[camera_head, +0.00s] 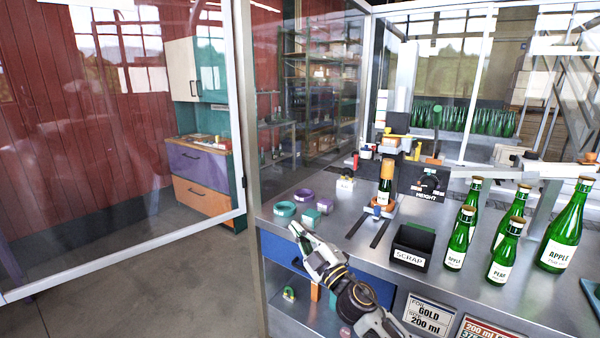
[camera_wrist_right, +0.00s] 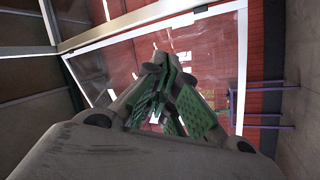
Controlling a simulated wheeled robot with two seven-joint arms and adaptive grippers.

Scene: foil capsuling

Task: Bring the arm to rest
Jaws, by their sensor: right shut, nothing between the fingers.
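My right gripper (camera_head: 300,236) reaches up from the bottom of the head view, in front of the counter's left front edge. It is shut and empty. In the right wrist view its green-padded fingers (camera_wrist_right: 172,100) come together against the glass panel and red wall, with nothing between them. My left gripper is in neither view. A green bottle with a gold-orange top (camera_head: 385,184) stands upright in the capsuling machine, apart from my gripper.
The steel counter (camera_head: 330,222) holds teal and purple rings (camera_head: 284,209), a black SCRAP bin (camera_head: 412,246) and several green bottles (camera_head: 560,228) at right. A blue drawer (camera_head: 281,251) is under the front edge. A glass door (camera_head: 120,150) stands at left, above open floor.

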